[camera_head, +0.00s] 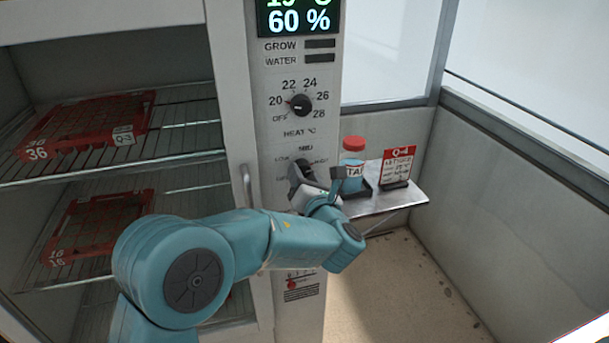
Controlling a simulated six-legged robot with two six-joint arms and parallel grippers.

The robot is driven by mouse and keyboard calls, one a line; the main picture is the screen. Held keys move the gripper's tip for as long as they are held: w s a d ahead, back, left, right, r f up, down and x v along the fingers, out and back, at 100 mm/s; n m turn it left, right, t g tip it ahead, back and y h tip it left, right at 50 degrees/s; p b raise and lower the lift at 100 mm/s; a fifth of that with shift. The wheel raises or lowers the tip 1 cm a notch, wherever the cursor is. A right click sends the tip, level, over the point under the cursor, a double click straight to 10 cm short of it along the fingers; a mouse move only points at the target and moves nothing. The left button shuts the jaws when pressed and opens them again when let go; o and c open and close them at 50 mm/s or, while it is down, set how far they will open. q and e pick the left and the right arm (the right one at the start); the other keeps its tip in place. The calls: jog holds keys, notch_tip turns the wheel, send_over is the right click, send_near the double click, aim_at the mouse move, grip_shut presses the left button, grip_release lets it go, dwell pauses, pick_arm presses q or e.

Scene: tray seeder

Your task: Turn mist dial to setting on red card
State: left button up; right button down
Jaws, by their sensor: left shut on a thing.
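My left gripper (311,187) reaches in over my teal arm to the grey control panel and is shut on the mist dial (303,165). The fingers cover most of the dial, so its pointer cannot be read. The red and white card (398,167) stands upright on the small shelf to the right, headed Q-4. Its smaller lines are too small to read surely. My right gripper is not in view.
The heat dial (300,105) sits above, below a display (298,18) reading 60 %. A red-capped bottle (353,165) stands on the metal shelf (405,198), close right of my gripper. Wire racks at left hold red trays (88,128). Floor at right is clear.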

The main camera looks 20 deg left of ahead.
pick_arm(q)
jog(key=shift+f, duration=0.15)
jog(key=o, duration=1)
jog(key=shift+o, duration=0.2)
jog(key=shift+d, duration=0.1)
jog(key=b+v, duration=0.2)
jog(key=v, duration=1.4)
jog(key=shift+s, duration=0.2)
